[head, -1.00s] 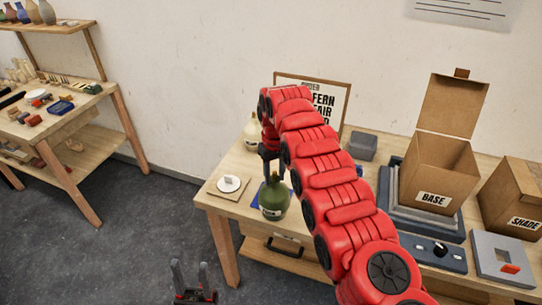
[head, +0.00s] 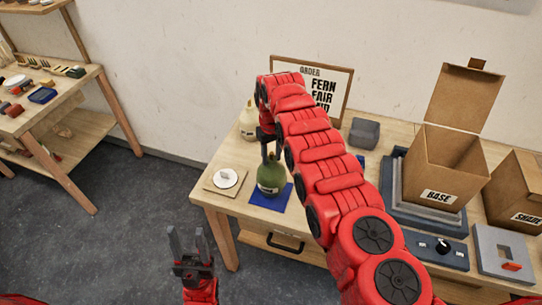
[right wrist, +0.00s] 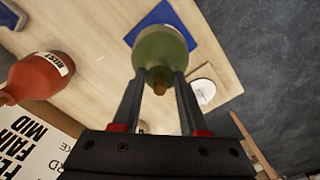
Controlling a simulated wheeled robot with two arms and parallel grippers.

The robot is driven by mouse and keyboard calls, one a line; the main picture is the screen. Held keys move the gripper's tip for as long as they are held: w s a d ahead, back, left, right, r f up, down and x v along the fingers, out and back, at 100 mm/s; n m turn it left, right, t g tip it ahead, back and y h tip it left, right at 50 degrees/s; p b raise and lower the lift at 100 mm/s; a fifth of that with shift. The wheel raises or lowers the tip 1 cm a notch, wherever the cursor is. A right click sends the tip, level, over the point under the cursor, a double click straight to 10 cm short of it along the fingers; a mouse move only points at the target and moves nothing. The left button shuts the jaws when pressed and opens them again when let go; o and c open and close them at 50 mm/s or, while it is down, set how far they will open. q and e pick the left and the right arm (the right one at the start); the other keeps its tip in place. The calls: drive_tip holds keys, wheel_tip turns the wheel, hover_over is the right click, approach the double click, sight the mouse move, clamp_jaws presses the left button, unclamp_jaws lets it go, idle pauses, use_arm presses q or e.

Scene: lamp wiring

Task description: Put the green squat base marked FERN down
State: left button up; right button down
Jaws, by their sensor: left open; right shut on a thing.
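The green squat base (head: 270,178) is upright over the blue mat (head: 265,205) on the table. It has a pale label, too small to read in the head view. Its underside seems at the mat, but I cannot tell whether it touches. My right gripper (head: 268,150) is shut on its neck from above. In the right wrist view both fingers (right wrist: 158,88) flank the neck of the green base (right wrist: 160,50). My left gripper (head: 190,245) is open and empty, above the floor to the left of the table.
A white disc (head: 227,178) on a wooden board lies left of the mat, a cream bottle (head: 249,122) behind. A red bottle (right wrist: 38,75) shows in the wrist view. A grey block (head: 364,133), BASE box (head: 437,180) and SHADE box (head: 515,195) are farther right. My right arm hides mid-table.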

drive_tip(key=shift+f, duration=0.25)
drive_tip(key=shift+s+f, duration=0.35)
drive_tip(key=shift+f, duration=0.05)
drive_tip(key=shift+w+f, duration=0.2)
drive_tip(key=c, duration=0.8)
unclamp_jaws()
drive_tip(key=o, duration=0.4)
drive_tip(key=shift+s+r, duration=0.1)
drive_tip(key=shift+s, duration=0.05)
drive_tip(key=shift+c, duration=0.2)
drive_tip(key=shift+r, duration=0.1)
